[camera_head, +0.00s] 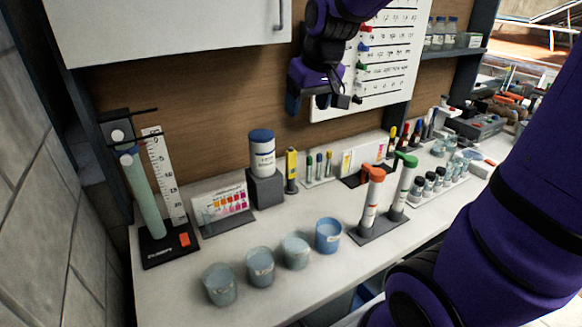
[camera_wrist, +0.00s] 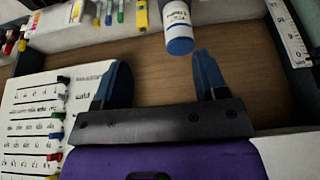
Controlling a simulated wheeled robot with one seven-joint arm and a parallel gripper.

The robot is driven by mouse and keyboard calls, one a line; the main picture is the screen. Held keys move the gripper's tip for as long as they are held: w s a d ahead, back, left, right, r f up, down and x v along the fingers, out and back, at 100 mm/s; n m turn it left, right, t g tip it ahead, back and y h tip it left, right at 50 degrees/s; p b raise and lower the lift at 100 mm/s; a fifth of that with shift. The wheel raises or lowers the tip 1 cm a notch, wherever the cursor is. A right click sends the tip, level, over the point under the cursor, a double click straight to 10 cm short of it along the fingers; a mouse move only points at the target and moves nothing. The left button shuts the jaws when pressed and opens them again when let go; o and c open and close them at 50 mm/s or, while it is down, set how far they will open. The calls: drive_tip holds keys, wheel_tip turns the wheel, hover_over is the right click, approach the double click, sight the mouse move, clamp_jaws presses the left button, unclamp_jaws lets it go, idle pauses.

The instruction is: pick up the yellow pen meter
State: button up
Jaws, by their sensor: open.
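The yellow pen meter (camera_head: 291,167) stands upright with a dark lower part on the bench, just right of a white bottle with a blue cap. In the wrist view the yellow pen meter (camera_wrist: 142,15) shows at the top edge, left of the bottle, and is partly cut off. My gripper (camera_head: 308,101) is open and empty, in the air above the bench near the back wall, higher than the meter and apart from it. In the wrist view my gripper (camera_wrist: 162,72) has its two blue fingers spread wide with nothing between them.
The white bottle (camera_head: 262,153) stands on a grey block. Small vials (camera_head: 319,165) stand right of the meter. Orange- and green-topped tubes (camera_head: 372,190) stand in front, to the right. Several cups (camera_head: 296,251) line the front edge. A white cabinet (camera_head: 170,30) hangs at upper left.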

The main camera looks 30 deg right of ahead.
drive_tip(key=w+d+f, duration=0.3)
drive_tip(key=w+f, duration=0.2)
drive_tip(key=w, duration=0.3)
drive_tip(key=g, duration=0.1)
hover_over(291, 151)
drive_tip(key=s, duration=0.2)
wheel_tip(291, 151, down, 10)
drive_tip(key=r, duration=0.1)
drive_tip(key=shift+d+x, duration=0.2)
drive_tip(key=shift+x, duration=5.55)
drive_tip(key=shift+r, duration=0.1)
drive_tip(key=c, duration=1)
